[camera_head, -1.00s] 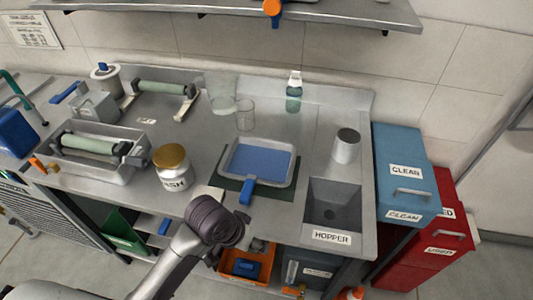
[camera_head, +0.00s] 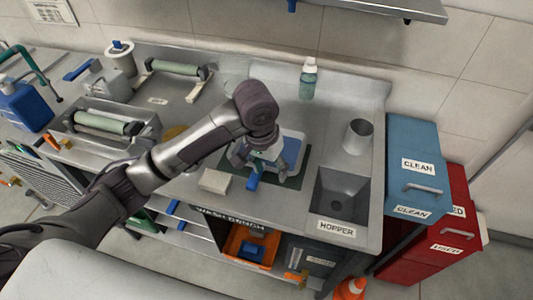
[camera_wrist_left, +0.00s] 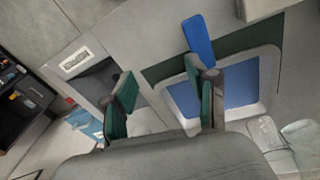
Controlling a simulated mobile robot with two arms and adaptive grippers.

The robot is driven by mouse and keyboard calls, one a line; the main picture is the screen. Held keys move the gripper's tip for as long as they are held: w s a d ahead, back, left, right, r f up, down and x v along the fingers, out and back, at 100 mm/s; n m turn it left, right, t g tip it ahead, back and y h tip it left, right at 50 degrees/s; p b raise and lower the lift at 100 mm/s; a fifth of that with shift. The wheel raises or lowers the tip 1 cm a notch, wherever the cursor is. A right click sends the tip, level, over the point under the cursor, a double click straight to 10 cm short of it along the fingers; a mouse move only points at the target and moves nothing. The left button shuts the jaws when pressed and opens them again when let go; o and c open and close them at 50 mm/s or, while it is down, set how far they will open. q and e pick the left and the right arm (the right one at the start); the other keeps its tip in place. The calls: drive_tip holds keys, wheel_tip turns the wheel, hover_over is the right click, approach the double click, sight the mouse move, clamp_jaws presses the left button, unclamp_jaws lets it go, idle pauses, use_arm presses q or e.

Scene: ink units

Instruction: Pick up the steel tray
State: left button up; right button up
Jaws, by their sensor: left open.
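The steel tray (camera_head: 298,151) has a pale rim and a blue inside and lies on a dark green mat (camera_head: 297,182) on the bench. A blue handle (camera_head: 252,182) sticks out at its front edge. My left gripper (camera_head: 258,163) is above the tray's front left side, open and empty, and hides much of the tray. The left wrist view shows the tray (camera_wrist_left: 271,75), the handle (camera_wrist_left: 199,40) and my open fingers (camera_wrist_left: 163,102). One finger overlaps the tray near the handle; the other is over the bench. Contact cannot be told. My right gripper is not in view.
A pale block (camera_head: 215,181) sits left of the handle. The hopper (camera_head: 342,192) is sunk at right, with a steel cup (camera_head: 357,136) behind it. A spray bottle (camera_head: 308,80) stands at the back. My arm covers the jar with the gold lid.

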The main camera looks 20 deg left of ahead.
use_arm(q)
drive_tip(key=w+a+r+n+y, duration=0.1)
drive_tip(key=w+a+r+n, duration=0.1)
drive_tip(key=w+a+r, duration=0.3)
drive_tip(key=shift+g, duration=0.3)
drive_tip(key=f, duration=0.5)
drive_tip(key=f+p, duration=0.1)
drive_tip(key=f, duration=0.1)
drive_tip(key=shift+s+d+f, duration=0.25)
drive_tip(key=shift+s+f, duration=0.1)
drive_tip(key=shift+s, duration=0.05)
wheel_tip(320, 180, down, 4)
drive_tip(key=shift+w+f+p, duration=0.1)
drive_tip(key=shift+p, duration=0.55)
drive_tip(key=shift+f, duration=0.5)
drive_tip(key=shift+c, duration=1.1)
clamp_jaws()
drive_tip(key=shift+w+r, duration=0.1)
